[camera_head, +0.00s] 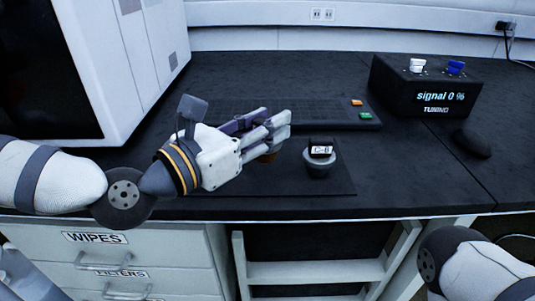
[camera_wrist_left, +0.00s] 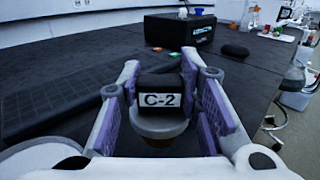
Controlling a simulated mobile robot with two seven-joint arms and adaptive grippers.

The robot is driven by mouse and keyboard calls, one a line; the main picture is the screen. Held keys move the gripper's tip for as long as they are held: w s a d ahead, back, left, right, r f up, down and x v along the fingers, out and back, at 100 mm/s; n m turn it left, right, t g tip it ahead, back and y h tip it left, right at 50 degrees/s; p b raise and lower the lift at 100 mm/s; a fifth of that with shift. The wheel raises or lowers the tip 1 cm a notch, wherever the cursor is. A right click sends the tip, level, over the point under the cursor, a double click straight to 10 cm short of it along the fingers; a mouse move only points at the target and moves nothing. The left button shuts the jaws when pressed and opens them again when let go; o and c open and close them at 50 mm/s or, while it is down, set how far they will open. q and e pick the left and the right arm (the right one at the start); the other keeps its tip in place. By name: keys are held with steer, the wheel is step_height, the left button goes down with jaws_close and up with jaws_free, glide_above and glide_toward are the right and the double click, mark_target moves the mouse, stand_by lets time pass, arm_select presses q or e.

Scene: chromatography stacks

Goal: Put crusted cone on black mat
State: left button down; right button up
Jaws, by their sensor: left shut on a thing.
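My left gripper (camera_head: 278,128) is shut on a cone with a black cap labelled C-2 (camera_wrist_left: 160,98). The cone's grey rim and brownish lower part show between the purple finger pads in the left wrist view. In the head view only a brown bit of this cone (camera_head: 268,157) shows below the fingers. It is over the black mat (camera_head: 290,184); I cannot tell whether it touches it. My right gripper is out of view.
A flat dark grid panel (camera_head: 330,112) with orange and green buttons lies behind the mat. A black box (camera_head: 425,90) reading "signal 0 %" stands back right, with white and blue knobs on top. A dark rounded object (camera_head: 471,143) lies before it.

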arm_select(q)
steer(key=f+b, duration=0.2)
steer(key=f, duration=0.2)
steer(key=shift+w+d+f+b, duration=0.15)
steer(key=shift+w+d+b, duration=0.15)
steer(key=shift+b, duration=0.1)
steer(key=shift+r, duration=0.3)
steer(key=shift+f, duration=0.25)
steer(key=c, duration=1.2)
jaws_free()
steer(key=shift+o, duration=0.2)
steer(key=shift+r, duration=0.2)
steer(key=shift+s+a+r, duration=0.1)
steer(key=shift+s+a, duration=0.1)
steer(key=v, duration=1.1)
steer(key=shift+s+a+p, duration=0.15)
steer(key=shift+s+p, duration=0.1)
steer(key=shift+p, duration=0.05)
